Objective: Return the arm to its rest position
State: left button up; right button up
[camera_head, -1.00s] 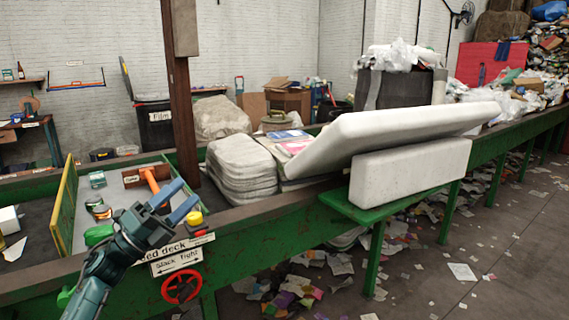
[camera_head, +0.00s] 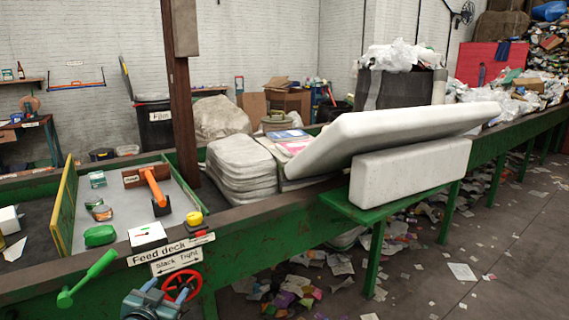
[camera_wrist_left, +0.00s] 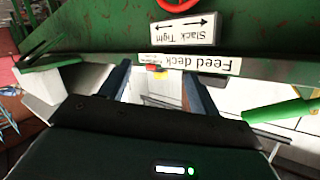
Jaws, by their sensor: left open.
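My left gripper (camera_head: 167,291) is at the bottom edge of the head view, low in front of the green belt frame (camera_head: 250,238) and close to the red handwheel (camera_head: 182,286). Only its top part shows there; the rest of the arm is cut off by the picture edge. In the left wrist view its two blue fingers (camera_wrist_left: 158,92) stand apart with nothing held between them. The upside-down "Feed deck" sign (camera_wrist_left: 203,64) shows beyond them. My right gripper is in neither view.
A green lever (camera_head: 88,278) sticks out left of the gripper. The tray (camera_head: 118,216) on the deck holds an orange-handled hammer (camera_head: 155,186), a green lump (camera_head: 100,235) and a white box (camera_head: 147,236). A yellow button (camera_head: 194,218) sits on the rim. The floor at right is open, with scraps.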

pick_arm(q)
jog(key=s+d+f+g+h, duration=0.1)
jog(key=s+d+f, duration=0.3)
jog(key=s, duration=0.6)
jog(key=s+d+f+g+h, duration=0.1)
jog(key=s+d+f, duration=0.3)
jog(key=s, duration=0.6)
jog(key=s+d+f+g+h, duration=0.1)
jog(key=s+d+f, duration=0.3)
jog(key=s, duration=0.6)
jog(key=shift+s+d+f+n+g, duration=0.25)
jog(key=shift+d+f+n+g, duration=0.1)
jog(key=shift+d+g, duration=0.5)
